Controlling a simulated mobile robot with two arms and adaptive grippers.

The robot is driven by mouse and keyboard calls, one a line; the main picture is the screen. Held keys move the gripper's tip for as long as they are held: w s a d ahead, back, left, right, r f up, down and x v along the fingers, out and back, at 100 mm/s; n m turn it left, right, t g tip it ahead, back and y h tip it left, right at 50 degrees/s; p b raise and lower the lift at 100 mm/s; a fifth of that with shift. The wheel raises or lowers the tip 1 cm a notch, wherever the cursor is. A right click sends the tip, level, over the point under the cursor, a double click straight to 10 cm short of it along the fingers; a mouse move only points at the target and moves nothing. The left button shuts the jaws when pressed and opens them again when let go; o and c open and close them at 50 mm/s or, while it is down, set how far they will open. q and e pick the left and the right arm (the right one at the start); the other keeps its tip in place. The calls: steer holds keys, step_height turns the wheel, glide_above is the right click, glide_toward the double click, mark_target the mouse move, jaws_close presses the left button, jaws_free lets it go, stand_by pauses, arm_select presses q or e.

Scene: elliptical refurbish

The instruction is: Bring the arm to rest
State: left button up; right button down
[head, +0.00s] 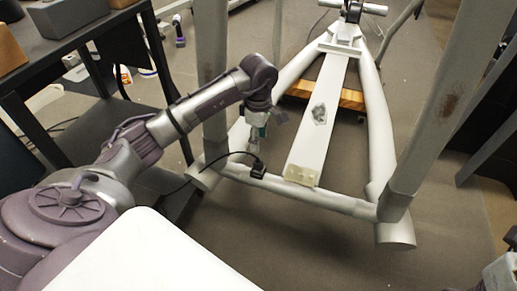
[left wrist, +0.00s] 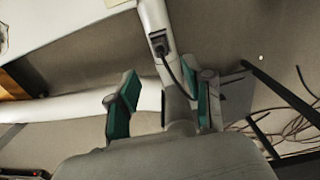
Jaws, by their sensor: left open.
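My left arm reaches in from the left in the head view, and its gripper (head: 256,137) points down beside the lower left part of the elliptical frame (head: 318,112). In the left wrist view the left gripper (left wrist: 160,101) has its two green-padded fingers spread apart. A frame tube and a black plug-like connector with a cable (left wrist: 160,44) show beyond the fingers, and nothing is visibly held. The connector (head: 258,170) sits on the front crossbar in the head view. My right gripper is not seen clearly in either view.
A black table (head: 62,38) with boxes stands at upper left. Grey uprights (head: 432,95) of the machine rise at right and left of centre. An orange wooden piece (head: 350,98) lies under the frame. Open carpet (head: 300,240) shows in front of the crossbar.

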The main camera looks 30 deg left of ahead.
arm_select(q)
steer(key=shift+r, duration=0.55)
